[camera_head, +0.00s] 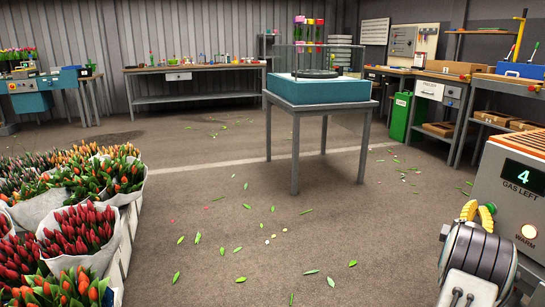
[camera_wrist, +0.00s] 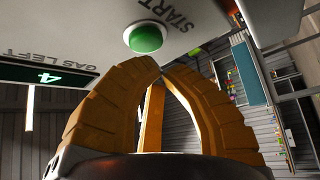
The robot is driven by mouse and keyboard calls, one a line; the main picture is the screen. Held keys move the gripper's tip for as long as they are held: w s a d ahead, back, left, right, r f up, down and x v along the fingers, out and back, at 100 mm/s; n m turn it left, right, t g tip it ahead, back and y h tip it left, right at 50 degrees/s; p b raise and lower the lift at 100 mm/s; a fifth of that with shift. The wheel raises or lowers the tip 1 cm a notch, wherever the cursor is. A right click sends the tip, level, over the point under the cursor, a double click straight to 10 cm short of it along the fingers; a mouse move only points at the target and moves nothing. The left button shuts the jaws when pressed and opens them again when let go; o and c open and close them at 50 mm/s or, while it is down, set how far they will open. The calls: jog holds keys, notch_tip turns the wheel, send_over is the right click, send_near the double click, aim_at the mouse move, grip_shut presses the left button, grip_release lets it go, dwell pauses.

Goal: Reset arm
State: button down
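My gripper (camera_head: 478,212) shows at the lower right in the head view, with yellow-orange fingers beside the front of a beige machine (camera_head: 500,200). In the wrist view the segmented orange fingers of my gripper (camera_wrist: 160,68) curve together until their tips meet, with nothing seen between them. A round green button (camera_wrist: 146,38) with the word START sits on the machine's panel just past the fingertips. The fingers look apart from it, though the exact gap is hard to judge.
The machine's display (camera_head: 523,176) reads 4 GAS LEFT, above a lit WARM lamp (camera_head: 529,232). A table with a teal top (camera_head: 318,90) stands mid-room. Wrapped tulip bunches (camera_head: 80,235) fill the left. Benches line the walls. The central floor is open, with scattered leaves.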

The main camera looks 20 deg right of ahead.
jog(key=w+a+r+t+y+p, duration=0.1)
jog(key=w+a+r+y+p, duration=0.4)
jog(key=a+r+p, duration=0.4)
jog(key=w+a+r+y+p, duration=0.4)
jog(key=w+a+r+p, duration=0.3)
jog(key=a, duration=0.3)
jog(key=a+r+y+p, duration=0.3)
jog(key=a+r+p, duration=0.3)
jog(key=a, duration=0.6)
jog(key=s+a+r+g+y+p, duration=0.3)
jog(key=s+a+r+p, duration=0.2)
jog(key=s+a+p, duration=0.45)
jog(key=s+a+r+g+y+p, duration=0.25)
jog(key=s+a+r+p, duration=0.35)
jog(key=a, duration=0.7)
jog(key=s+a+g+p, duration=0.1)
jog(key=s+a+p, duration=0.1)
jog(key=s, duration=0.4)
jog(key=s+a+r+m+g+y+p, duration=0.1)
jog(key=s+a+g+p, duration=0.1)
jog(key=s, duration=0.4)
jog(key=shift+s+r+p, duration=0.15)
jog(key=shift+r+p, duration=0.1)
jog(key=shift+p, duration=0.15)
